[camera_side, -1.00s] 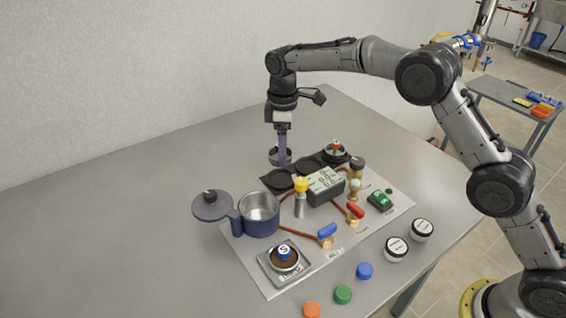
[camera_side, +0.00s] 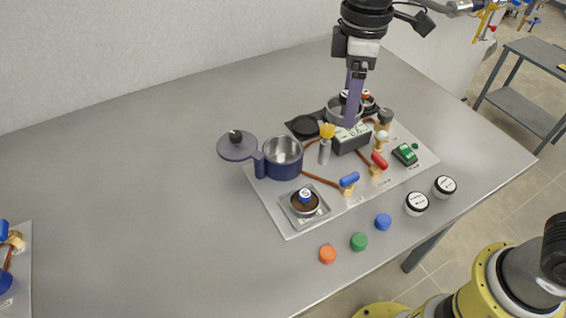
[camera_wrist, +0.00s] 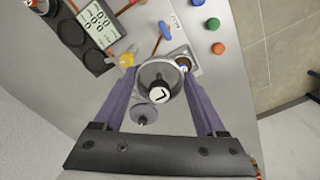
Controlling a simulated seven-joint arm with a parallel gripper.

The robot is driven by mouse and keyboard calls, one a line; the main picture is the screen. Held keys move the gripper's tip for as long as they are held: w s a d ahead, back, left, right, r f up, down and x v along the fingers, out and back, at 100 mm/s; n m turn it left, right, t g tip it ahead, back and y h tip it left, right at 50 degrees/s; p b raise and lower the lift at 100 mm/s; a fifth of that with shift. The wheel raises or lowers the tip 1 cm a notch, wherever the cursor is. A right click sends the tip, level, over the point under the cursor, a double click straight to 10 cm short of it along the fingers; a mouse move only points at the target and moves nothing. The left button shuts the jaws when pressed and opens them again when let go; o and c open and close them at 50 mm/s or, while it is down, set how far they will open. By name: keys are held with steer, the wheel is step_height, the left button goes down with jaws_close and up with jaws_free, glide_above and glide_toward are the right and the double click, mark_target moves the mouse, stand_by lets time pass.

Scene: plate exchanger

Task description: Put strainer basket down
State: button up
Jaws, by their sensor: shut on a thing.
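My gripper (camera_side: 348,124) is above the display end of the grey board, its purple fingers pointing down. It is shut on a round metal strainer basket (camera_side: 332,109) with a black knob. In the wrist view the basket (camera_wrist: 149,74) sits between the fingertips (camera_wrist: 163,80), and its knob top (camera_wrist: 160,90) is white with an L. In the side view one finger covers part of the basket, and I cannot tell its height over the board. The open dark blue pot (camera_side: 284,163) stands to the left on the board; the basket hides it in the wrist view.
The grey board (camera_side: 288,224) carries a black round pad (camera_side: 305,126), a display (camera_side: 351,138), a yellow-topped tool (camera_side: 326,143), blue (camera_side: 349,181) and red (camera_side: 379,162) handles, and a square holder (camera_side: 305,205). Loose caps and jars lie in front. The table's left side is mostly clear.

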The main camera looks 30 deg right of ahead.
steer(key=shift+s+r, duration=0.2)
steer(key=shift+s, duration=0.9)
steer(key=w+a+f, duration=0.3)
steer(key=w+f, duration=0.3)
steer(key=w+a+f, duration=0.3)
steer(key=w+f, duration=0.3)
steer(key=f, duration=0.1)
steer(key=shift+a, duration=0.25)
steer(key=shift+f, duration=0.2)
steer(key=shift+f, duration=0.35)
steer(key=o, duration=1.4)
steer(key=shift+c, duration=0.2)
